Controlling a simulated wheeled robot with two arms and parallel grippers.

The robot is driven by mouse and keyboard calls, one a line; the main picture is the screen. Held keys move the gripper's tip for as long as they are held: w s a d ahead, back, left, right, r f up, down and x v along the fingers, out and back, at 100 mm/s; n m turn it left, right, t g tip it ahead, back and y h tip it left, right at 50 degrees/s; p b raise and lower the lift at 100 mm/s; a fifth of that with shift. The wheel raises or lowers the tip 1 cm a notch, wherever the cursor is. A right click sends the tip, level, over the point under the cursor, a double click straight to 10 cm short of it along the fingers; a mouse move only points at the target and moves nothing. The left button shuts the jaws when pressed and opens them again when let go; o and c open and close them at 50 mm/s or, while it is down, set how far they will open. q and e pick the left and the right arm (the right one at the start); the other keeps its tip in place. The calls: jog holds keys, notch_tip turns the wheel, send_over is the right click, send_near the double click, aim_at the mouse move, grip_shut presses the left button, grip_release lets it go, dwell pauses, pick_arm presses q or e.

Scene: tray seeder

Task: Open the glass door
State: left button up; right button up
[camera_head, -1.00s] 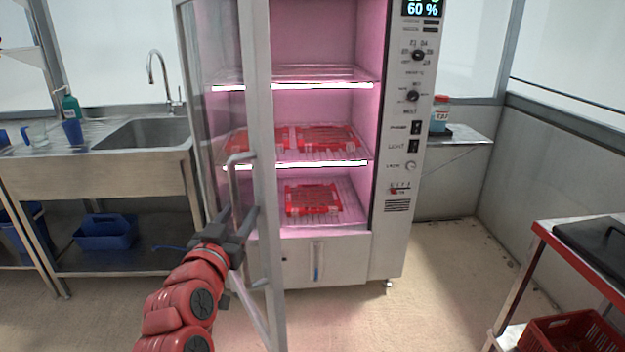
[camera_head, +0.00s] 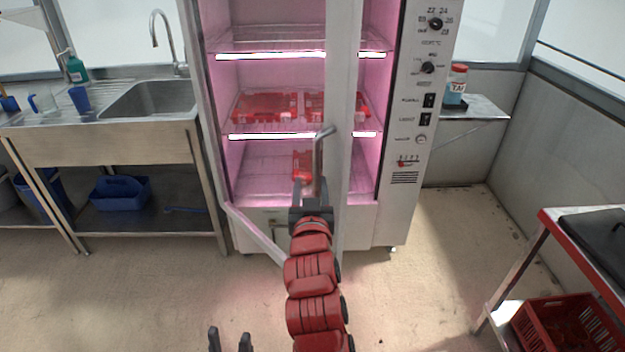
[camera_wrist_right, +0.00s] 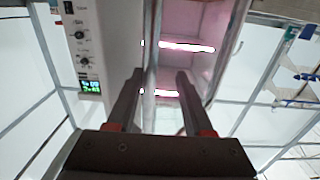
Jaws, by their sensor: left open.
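The glass door (camera_head: 343,80) of the pink-lit cabinet is hinged at the left and stands partly open, its free edge in front of the shelves. Its metal bar handle (camera_head: 319,155) is upright near that edge. My right gripper (camera_head: 312,195) is at the lower part of the handle. In the right wrist view, the handle (camera_wrist_right: 150,80) runs between the parted fingers of this gripper (camera_wrist_right: 160,76), nearer the left finger, with a gap on the right. My left gripper (camera_head: 230,335) is open and empty at the bottom edge, well away from the door.
The cabinet holds red trays (camera_head: 265,107) on its shelves. A steel sink table (camera_head: 105,145) stands left, with a blue caddy (camera_head: 120,192) below. A red-edged cart (camera_head: 545,218) and red crate (camera_head: 565,330) are at right. The floor before the cabinet is clear.

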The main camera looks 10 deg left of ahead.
jog(key=s+a+b, duration=0.4)
jog(key=s+a, duration=0.1)
jog(key=s, duration=0.3)
jog(key=s+a+b, duration=0.4)
jog(key=s+a, duration=0.1)
jog(key=s, duration=0.4)
jog(key=shift+s+a, duration=0.15)
dwell(1.2)
jog(key=shift+f, duration=0.1)
